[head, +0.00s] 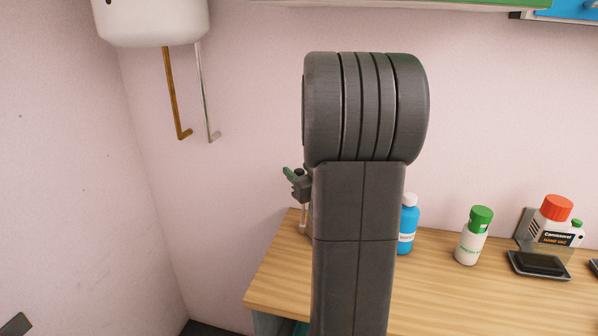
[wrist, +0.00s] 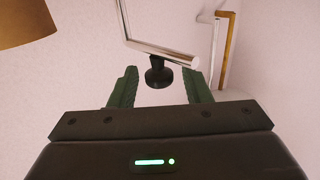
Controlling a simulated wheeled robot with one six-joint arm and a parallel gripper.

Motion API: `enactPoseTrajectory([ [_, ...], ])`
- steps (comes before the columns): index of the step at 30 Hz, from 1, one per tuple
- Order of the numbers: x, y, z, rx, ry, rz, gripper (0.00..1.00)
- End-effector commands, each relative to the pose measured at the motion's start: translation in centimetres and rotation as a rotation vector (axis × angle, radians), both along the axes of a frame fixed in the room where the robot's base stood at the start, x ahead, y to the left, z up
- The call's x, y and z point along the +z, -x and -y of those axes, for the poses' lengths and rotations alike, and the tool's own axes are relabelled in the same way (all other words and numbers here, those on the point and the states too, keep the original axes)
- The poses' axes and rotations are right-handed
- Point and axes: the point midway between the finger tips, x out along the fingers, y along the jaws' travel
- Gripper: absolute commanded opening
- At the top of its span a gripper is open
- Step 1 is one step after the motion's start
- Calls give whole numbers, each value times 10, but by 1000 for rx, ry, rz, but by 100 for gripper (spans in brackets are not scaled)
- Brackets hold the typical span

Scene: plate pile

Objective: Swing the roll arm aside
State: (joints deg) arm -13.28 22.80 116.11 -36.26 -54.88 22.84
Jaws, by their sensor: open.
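In the wrist view, a bent chrome bar (wrist: 165,48), seemingly the roll arm, comes in from the top and turns right. A black knob (wrist: 158,74) sits under its horizontal part. My gripper (wrist: 162,88) is open. Its green fingers stand on either side of the knob in the picture, with a visible gap on each side. I cannot tell how deep the knob is between them. A tan, roll-like thing (wrist: 24,22) is cut off at the top left. In the head view, my arm hides most of this; only a green fingertip of my gripper (head: 289,175) shows left of it.
A wooden counter (head: 270,270) holds a blue bottle (head: 407,230), a green-capped bottle (head: 472,240) and a red-capped container (head: 553,222). A white tank (head: 150,22) hangs at upper left with a copper pipe (head: 172,95) and a silver pipe (head: 204,95) below it.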

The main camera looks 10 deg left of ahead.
Motion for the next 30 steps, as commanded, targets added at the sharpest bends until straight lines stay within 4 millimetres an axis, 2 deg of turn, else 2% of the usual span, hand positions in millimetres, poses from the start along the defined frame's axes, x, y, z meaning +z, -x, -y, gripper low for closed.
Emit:
enactPoseTrajectory([
  [9,-1,47,46,-7,-1,1,44],
  [16,0,78,72,-5,0,1,44],
  [24,0,95,87,-3,-1,1,44],
  [30,0,98,88,0,-1,1,44],
])
